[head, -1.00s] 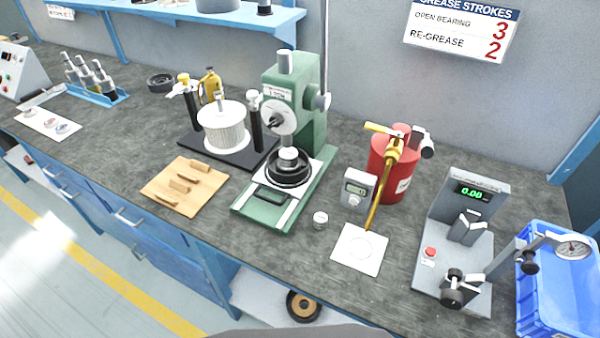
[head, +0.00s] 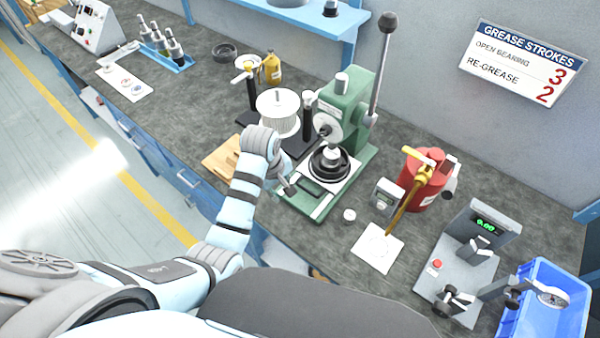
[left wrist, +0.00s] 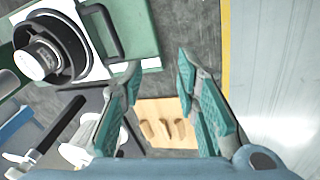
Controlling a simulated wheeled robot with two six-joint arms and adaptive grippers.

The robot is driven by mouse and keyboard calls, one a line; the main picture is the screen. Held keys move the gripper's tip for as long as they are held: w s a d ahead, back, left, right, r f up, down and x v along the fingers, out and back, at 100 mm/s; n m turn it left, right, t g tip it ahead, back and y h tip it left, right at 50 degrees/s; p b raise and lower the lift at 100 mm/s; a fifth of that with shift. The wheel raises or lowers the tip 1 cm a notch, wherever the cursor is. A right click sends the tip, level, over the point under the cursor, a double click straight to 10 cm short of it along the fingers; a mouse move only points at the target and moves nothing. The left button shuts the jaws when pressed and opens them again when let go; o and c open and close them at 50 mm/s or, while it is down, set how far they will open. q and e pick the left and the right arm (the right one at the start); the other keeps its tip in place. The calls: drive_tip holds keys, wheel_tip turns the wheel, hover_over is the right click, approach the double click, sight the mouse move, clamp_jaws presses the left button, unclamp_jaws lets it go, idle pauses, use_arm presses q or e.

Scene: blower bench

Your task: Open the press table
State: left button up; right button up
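The green press (head: 347,115) stands mid-bench, with a tall lever at its right. Its table is a white plate (head: 345,176) bearing a black ring and a pale round part, on a green base. In the left wrist view the table (left wrist: 88,72) is at upper left, with a dark bar handle (left wrist: 104,28) along its edge. My left gripper (head: 288,187) is at the front left of the press base. In the left wrist view its fingers (left wrist: 160,100) are spread and empty, apart from the handle. My right gripper is not in view.
A wooden board (head: 222,156) with small pieces lies behind my left arm. A filter stand (head: 277,112) is left of the press. A small cup (head: 349,215), grey meter (head: 385,192) and red grease pot (head: 425,180) stand at right. Bare bench lies between.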

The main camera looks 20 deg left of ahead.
sight(301, 186)
use_arm(q)
drive_tip(key=w+d+r+n, duration=0.3)
drive_tip(key=w+r, duration=0.2)
drive_tip(key=r, duration=0.1)
drive_tip(key=b+x, duration=0.1)
drive_tip(key=x, duration=0.3)
drive_tip(key=b+x, duration=0.1)
drive_tip(key=x, duration=0.4)
drive_tip(key=b+x, duration=0.1)
drive_tip(key=x, duration=0.4)
drive_tip(key=shift+s+b, duration=0.25)
drive_tip(key=shift+b, duration=0.05)
drive_tip(key=shift+s, duration=0.1)
clamp_jaws()
